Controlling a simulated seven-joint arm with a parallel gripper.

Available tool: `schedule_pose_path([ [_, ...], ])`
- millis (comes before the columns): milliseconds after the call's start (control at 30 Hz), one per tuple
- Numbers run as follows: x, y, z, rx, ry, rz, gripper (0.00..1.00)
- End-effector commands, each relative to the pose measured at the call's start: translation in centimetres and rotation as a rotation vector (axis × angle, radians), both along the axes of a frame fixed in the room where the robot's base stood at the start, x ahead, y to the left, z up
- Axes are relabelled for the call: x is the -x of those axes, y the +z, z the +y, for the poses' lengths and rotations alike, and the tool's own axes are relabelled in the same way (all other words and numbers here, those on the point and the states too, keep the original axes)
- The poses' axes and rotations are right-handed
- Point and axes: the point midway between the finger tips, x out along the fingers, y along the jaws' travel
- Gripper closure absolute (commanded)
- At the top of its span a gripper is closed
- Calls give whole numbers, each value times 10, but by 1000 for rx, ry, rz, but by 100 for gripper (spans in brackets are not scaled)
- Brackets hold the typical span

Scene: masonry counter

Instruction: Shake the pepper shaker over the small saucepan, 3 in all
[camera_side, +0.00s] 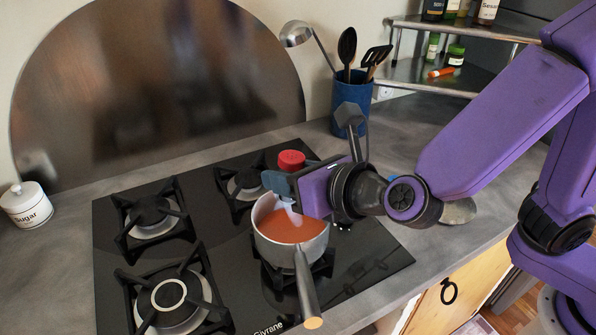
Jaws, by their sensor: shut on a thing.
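The small saucepan (306,249) sits on the front right burner with orange-red liquid in it and its handle pointing to the front. My gripper (289,180) is above the far side of the pan, reaching in from the right. It is shut on a red-topped thing, which I take to be the pepper shaker (291,159). The red end is up, above the fingers. The fingers hide most of its body. A pale part shows below the fingers over the pan; I cannot tell whether it is shaker or finger.
The black gas hob (112,232) has several other burners, all bare. A white sugar jar (27,206) stands at the far left. A blue utensil holder (351,97) stands behind the hob. A metal shelf (408,72) with bottles and jars is at the back right.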

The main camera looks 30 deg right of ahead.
Motion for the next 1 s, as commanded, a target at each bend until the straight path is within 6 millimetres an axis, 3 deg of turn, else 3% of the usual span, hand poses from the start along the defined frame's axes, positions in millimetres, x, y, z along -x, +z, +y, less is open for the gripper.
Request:
schedule_pose_path([
  [1000, 5, -32, 21, -740, 0, 180, 88],
])
